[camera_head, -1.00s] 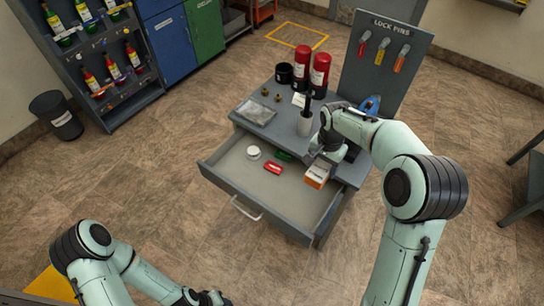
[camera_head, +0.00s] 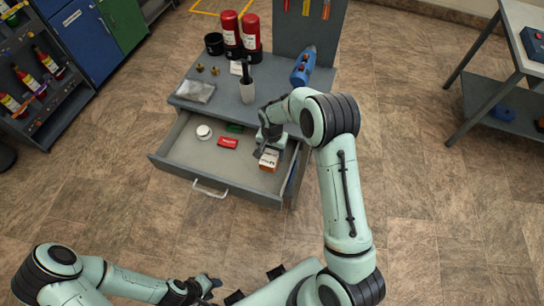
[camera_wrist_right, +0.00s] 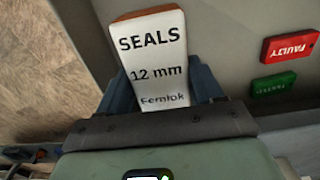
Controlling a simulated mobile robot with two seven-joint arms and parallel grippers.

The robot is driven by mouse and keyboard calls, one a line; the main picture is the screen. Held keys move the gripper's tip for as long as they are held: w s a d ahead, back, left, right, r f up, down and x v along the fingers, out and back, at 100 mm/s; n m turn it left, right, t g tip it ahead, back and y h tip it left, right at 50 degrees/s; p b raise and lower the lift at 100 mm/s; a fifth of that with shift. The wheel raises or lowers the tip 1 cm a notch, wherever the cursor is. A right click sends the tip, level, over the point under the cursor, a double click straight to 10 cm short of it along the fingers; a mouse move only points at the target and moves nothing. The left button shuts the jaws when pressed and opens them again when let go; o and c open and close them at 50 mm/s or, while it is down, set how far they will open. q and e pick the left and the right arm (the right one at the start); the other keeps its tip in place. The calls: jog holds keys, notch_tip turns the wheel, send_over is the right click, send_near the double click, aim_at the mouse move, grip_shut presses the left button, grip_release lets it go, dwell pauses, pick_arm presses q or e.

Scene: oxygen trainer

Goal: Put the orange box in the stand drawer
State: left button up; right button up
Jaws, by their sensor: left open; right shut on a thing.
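The orange box (camera_head: 269,159) has a white label face reading "SEALS 12 mm" in the right wrist view (camera_wrist_right: 153,62). My right gripper (camera_head: 265,146) is shut on it, with a finger on each side. The box is inside the outline of the open stand drawer (camera_head: 200,158), near its right side. I cannot tell whether it touches the drawer floor. My left gripper (camera_head: 207,288) is open and empty, low in the head view, away from the stand.
The drawer also holds a red tag (camera_head: 228,142), a green tag (camera_head: 235,128) and a white round item (camera_head: 204,132). A side table (camera_head: 525,75) is at right.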

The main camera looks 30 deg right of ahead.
aim_at(272, 157)
jog(key=shift+f, duration=2.05)
jog(key=shift+f, duration=0.15)
jog(key=o, duration=1.1)
notch_tip(272, 157, up, 12)
jog(key=shift+r, duration=0.2)
